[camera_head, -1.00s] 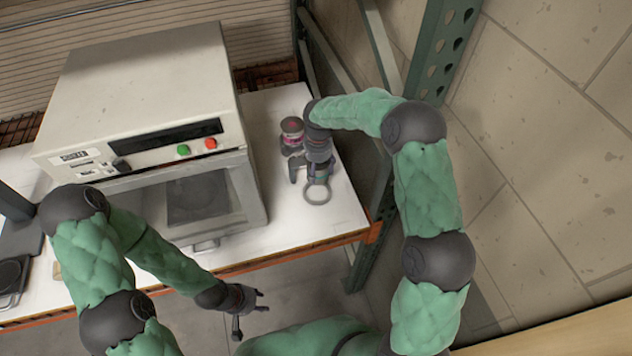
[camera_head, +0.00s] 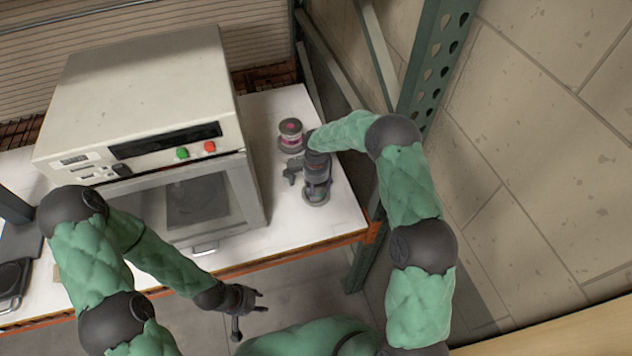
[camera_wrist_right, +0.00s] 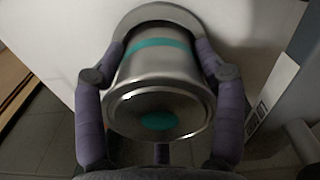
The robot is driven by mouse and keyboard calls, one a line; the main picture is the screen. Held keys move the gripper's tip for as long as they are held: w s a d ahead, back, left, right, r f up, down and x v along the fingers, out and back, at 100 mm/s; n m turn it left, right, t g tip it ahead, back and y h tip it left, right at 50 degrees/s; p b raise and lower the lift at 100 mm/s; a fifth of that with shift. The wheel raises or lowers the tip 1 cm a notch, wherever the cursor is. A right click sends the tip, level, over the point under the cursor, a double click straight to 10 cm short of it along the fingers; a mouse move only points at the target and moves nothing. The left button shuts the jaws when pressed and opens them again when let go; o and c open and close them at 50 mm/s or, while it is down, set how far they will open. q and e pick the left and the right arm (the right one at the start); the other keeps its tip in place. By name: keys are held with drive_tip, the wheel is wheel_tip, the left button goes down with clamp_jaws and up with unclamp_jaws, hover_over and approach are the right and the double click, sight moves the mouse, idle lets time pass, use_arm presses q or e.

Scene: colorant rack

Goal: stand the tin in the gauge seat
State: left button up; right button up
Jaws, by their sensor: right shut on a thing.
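The tin (camera_wrist_right: 157,80) is silver with a teal band and a teal spot on its end. In the right wrist view it sits between the fingers of my right gripper (camera_wrist_right: 160,75), which is shut on it. The gauge seat, a grey ring (camera_wrist_right: 128,20), shows just behind the tin's far end. In the head view my right gripper (camera_head: 314,186) is directly over the ring (camera_head: 317,201) and mostly hides the tin. I cannot tell whether the tin's base is fully down in the ring. My left gripper (camera_head: 250,300) is open and empty, in front of the table.
A second tin with a pink band (camera_head: 291,135) stands just behind my right gripper. A large beige oven (camera_head: 150,90) fills the table to the left. A green rack post (camera_head: 430,60) rises at the right. White table (camera_head: 345,215) is bare right of the ring.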

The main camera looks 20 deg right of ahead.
drive_tip(key=shift+f, duration=0.15)
drive_tip(key=o, duration=1.2)
wheel_tip(320, 180, up, 12)
drive_tip(key=shift+r+b, duration=0.15)
drive_tip(key=shift+b, duration=0.3)
